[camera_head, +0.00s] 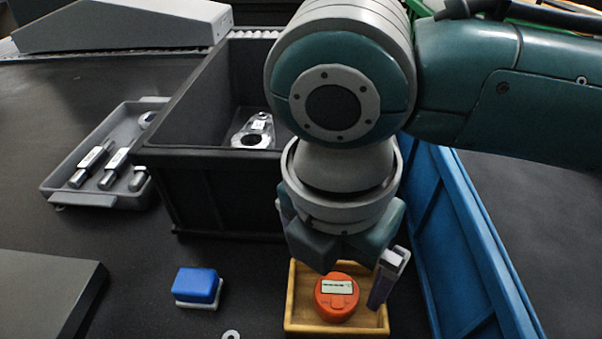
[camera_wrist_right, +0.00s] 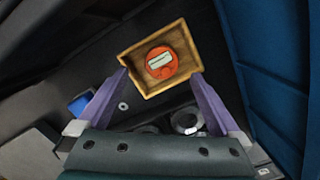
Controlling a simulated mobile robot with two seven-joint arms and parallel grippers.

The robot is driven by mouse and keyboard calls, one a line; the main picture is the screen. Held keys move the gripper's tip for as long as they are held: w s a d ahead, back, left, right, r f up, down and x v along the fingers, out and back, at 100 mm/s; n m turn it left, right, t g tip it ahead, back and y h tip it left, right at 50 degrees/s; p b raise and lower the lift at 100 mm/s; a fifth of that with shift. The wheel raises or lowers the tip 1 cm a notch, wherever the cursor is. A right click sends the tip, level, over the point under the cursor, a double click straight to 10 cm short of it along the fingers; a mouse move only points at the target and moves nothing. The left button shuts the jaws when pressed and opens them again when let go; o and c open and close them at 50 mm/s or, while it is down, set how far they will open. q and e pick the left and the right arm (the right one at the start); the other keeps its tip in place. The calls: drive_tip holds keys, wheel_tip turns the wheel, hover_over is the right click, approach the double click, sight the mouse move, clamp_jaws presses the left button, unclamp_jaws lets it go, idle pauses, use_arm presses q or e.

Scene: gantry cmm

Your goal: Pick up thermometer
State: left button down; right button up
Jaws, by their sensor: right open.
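The thermometer is a round orange device (camera_head: 337,297) with a small light display on its top. It lies in a shallow wooden tray (camera_head: 289,325) and also shows in the right wrist view (camera_wrist_right: 161,62). My right gripper (camera_head: 350,262) hangs over the tray, pointing down. In the wrist view its purple fingers (camera_wrist_right: 158,76) are spread wide and empty, with the thermometer showing between and beyond their tips. In the head view one finger stands to the right of the thermometer; the other is hidden. My left gripper is not in view.
A tall black bin (camera_head: 215,195) holding a metal part (camera_head: 254,131) stands behind the wooden tray. A blue bin (camera_head: 452,240) runs close along the right. A blue block (camera_head: 197,283) sits to the left. A grey tray (camera_head: 75,190) with metal cylinders is farther left.

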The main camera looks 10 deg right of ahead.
sight(337, 291)
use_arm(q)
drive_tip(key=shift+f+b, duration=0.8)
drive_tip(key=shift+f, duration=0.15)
use_arm(e)
drive_tip(key=f, duration=0.5)
drive_tip(key=shift+d, duration=0.35)
drive_tip(key=shift+w, duration=0.1)
drive_tip(key=c, duration=1.5)
